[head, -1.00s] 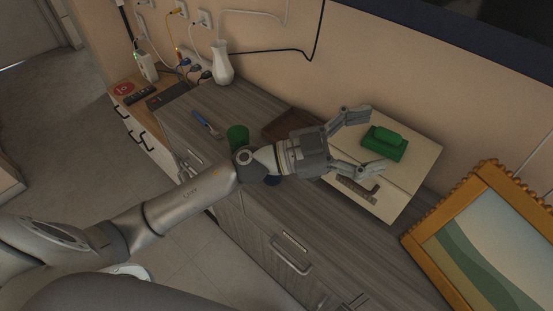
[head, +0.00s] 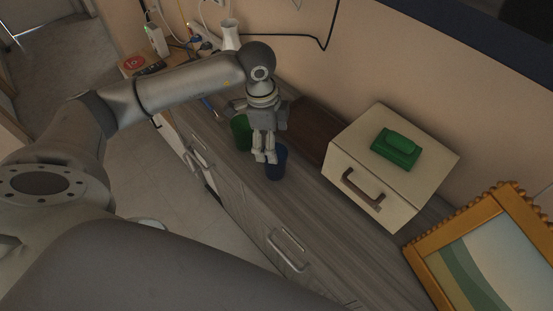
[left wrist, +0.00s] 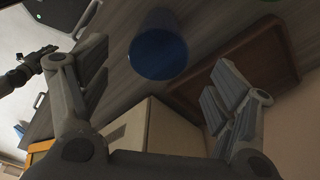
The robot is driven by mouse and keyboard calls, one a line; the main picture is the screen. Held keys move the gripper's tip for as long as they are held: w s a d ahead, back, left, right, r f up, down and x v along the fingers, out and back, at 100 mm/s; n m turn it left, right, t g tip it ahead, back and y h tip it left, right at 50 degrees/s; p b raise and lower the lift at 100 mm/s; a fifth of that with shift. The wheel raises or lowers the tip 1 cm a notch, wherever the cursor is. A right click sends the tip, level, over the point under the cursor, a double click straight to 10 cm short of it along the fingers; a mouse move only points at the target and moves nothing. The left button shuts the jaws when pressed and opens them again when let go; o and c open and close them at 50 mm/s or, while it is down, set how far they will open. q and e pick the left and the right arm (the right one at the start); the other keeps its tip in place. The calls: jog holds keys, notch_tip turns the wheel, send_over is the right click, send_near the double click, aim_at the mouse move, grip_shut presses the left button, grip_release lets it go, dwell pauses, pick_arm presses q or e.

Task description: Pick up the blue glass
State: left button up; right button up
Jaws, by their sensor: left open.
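The blue glass (head: 277,164) stands on the grey wooden dresser top, close to its front edge. In the head view my left gripper (head: 265,156) points down just above and beside it, partly covering its upper left. In the left wrist view the blue glass (left wrist: 158,54) shows ahead between the two spread fingers of my left gripper (left wrist: 160,88), apart from both. The gripper is open and empty.
A green cup (head: 240,131) stands close to the left of my gripper. A brown tray (head: 312,132) lies behind. A cream box (head: 370,190) with a green object (head: 397,148) on top is to the right, then a gold picture frame (head: 424,268). A white vase (head: 230,36) stands at the back.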

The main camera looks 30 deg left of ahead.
pick_arm(q)
jog(key=f, duration=0.2)
jog(key=f+p, duration=0.1)
jog(key=f, duration=0.2)
jog(key=d+f+p, duration=0.1)
jog(key=f, duration=0.2)
jog(key=shift+f, duration=0.2)
jog(key=shift+w+d+f, duration=0.1)
jog(key=shift+f, duration=0.35)
jog(key=shift+c, duration=0.2)
jog(key=c, duration=1.2)
